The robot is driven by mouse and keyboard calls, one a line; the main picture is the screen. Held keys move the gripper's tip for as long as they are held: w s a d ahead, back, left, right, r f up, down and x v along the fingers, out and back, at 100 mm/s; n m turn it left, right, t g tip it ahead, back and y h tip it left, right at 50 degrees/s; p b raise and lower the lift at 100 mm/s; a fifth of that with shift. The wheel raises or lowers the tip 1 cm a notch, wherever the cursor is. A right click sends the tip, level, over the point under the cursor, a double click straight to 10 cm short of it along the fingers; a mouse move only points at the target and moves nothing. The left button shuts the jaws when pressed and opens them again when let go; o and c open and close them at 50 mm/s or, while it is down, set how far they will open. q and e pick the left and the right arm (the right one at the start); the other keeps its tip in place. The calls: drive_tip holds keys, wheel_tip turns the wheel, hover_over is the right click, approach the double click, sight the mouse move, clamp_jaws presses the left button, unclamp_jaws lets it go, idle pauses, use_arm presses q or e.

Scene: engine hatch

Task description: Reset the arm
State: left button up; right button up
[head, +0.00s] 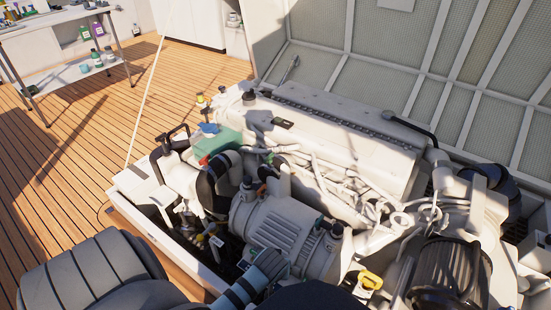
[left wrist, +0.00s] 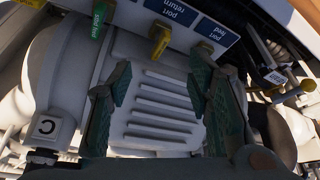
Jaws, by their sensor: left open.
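My left gripper (left wrist: 158,82) shows in the left wrist view with its two green-grey fingers apart and nothing between them. A pale ribbed housing (left wrist: 160,112) lies beyond the gap between the fingers. I cannot tell whether the fingers touch it. In the head view, dark grey rounded links of my left arm fill the bottom left corner, and I cannot make out the fingertips there. My right gripper shows in neither view.
The white engine (head: 340,140) fills the open hatch, with a raised panelled lid (head: 425,50) behind. A yellow valve handle (left wrist: 159,40) stands by blue port labels (left wrist: 213,30). A workbench (head: 65,15) with bottles stands at the back left. The wooden floor (head: 80,125) is mostly clear.

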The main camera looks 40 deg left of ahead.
use_arm(q)
drive_tip(key=shift+r, duration=0.1)
idle(0.4)
drive_tip(key=s+d+f+m+h, duration=0.2)
drive_tip(key=s+f+m, duration=0.4)
drive_tip(key=s+f, duration=1.15)
drive_tip(key=s+r+g+p, duration=0.1)
drive_tip(key=s+r+p, duration=0.4)
drive_tip(key=r+p, duration=0.5)
drive_tip(key=s+a+r+m+g+p, duration=0.1)
drive_tip(key=s+r+p, duration=0.5)
drive_tip(key=r+p, duration=0.4)
drive_tip(key=p, duration=0.4)
drive_tip(key=shift+r+p, duration=0.35)
drive_tip(key=shift+r, duration=0.05)
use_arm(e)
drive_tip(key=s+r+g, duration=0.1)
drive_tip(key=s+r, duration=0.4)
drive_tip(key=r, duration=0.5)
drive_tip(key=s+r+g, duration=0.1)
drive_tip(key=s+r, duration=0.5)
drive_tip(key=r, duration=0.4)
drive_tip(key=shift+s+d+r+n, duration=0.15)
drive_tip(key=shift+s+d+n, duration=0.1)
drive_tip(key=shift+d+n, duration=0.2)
